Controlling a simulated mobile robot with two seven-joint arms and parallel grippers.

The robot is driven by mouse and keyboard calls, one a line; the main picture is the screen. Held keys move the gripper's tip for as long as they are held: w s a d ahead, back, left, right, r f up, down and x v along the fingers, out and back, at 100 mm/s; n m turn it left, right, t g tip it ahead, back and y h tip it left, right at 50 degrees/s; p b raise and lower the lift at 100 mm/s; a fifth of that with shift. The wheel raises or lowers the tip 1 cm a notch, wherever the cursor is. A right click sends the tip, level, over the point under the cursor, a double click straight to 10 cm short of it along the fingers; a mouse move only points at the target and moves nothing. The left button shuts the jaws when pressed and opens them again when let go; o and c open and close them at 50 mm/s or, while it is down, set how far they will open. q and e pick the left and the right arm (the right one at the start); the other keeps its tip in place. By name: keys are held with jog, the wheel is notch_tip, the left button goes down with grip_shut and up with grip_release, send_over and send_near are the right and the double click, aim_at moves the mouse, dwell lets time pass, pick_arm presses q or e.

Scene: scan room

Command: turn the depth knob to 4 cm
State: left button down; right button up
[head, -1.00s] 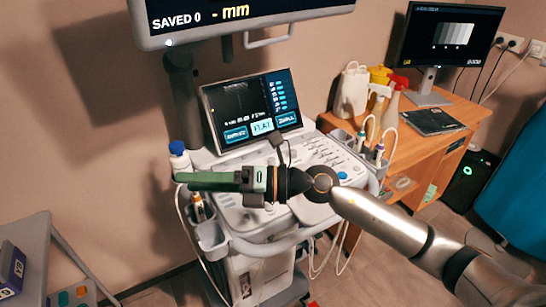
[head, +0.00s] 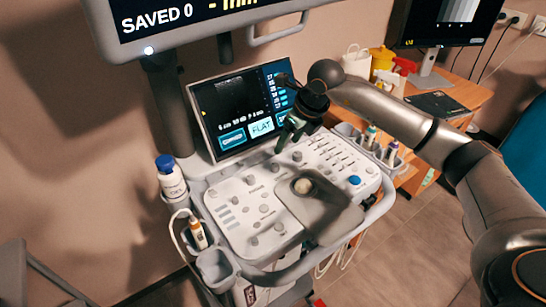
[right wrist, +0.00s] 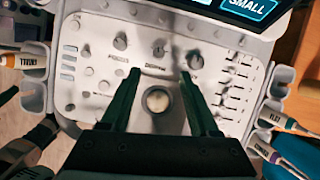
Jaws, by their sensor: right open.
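The depth knob (right wrist: 158,48) is a small grey knob with the word DEPTH below it, in the middle of three knobs near the top of the panel in the right wrist view. It seems to be the middle knob (head: 275,167) in the head view. My right gripper (right wrist: 158,78) is open and empty. Its two green fingers point down at the panel, on either side of the column below the knob, apart from it. In the head view my right gripper (head: 290,135) is over the panel's upper edge. My left gripper is out of view.
The scanner screen (head: 240,105) stands behind the panel, with small hard-to-read text that seems to start with 6 cm. A trackball (right wrist: 158,100), sliders (right wrist: 235,90) and other knobs surround the spot. A white bottle (head: 170,180) stands at the left, probes (head: 391,153) at the right.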

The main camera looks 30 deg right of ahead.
aim_at(275, 165)
jog(key=x, duration=1.1)
jog(key=shift+s+a+p, duration=0.1)
jog(key=shift+p, duration=0.3)
grip_shut()
